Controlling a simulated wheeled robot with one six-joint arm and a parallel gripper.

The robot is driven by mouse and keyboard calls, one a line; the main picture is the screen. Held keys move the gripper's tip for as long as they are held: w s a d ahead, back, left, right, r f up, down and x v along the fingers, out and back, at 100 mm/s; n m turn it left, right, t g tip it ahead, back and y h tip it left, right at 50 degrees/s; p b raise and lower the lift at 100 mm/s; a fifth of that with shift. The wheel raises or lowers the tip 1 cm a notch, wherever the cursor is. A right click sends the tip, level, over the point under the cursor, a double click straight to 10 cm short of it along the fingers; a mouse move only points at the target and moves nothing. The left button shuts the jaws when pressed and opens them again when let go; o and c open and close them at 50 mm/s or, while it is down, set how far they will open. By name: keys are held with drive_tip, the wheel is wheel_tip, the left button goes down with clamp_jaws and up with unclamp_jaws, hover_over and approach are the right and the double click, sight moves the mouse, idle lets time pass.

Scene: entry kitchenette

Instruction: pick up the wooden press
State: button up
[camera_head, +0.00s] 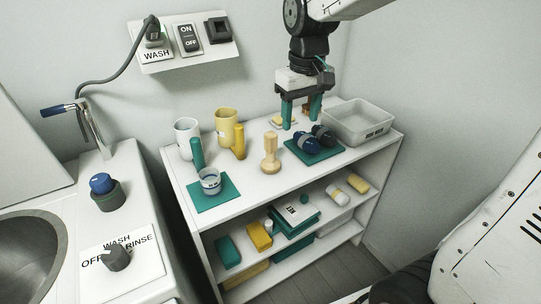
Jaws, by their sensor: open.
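A light wooden press (270,153) with a rounded knob and a wider foot stands upright on the shelf unit's white top, near the middle. My gripper (301,120) points down over the back of the top, behind and to the right of the press. Its two teal fingers are apart, and the press is outside them. A small brown object (307,107) shows partly between the fingers; I cannot tell whether it touches them.
Dark blue rounded items on a teal mat (316,158) lie right of the press. A grey bin (358,122) stands back right. Yellow (227,126) and white (185,138) cups, and a small jar (210,181) on another teal mat, stand left. The front middle edge is clear.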

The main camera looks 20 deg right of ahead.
drive_tip(key=n, duration=0.1)
hover_over(270, 143)
drive_tip(key=w+d, duration=0.2)
drive_tip(key=shift+g, duration=0.3)
drive_tip(key=f, duration=0.9)
drive_tip(key=shift+a+f, duration=0.25)
drive_tip(key=f, duration=0.7)
drive_tip(key=shift+a+f, duration=0.3)
drive_tip(key=shift+f, duration=0.1)
drive_tip(key=shift+c, duration=0.3)
drive_tip(key=shift+w, duration=0.1)
clamp_jaws()
drive_tip(key=shift+r, duration=0.1)
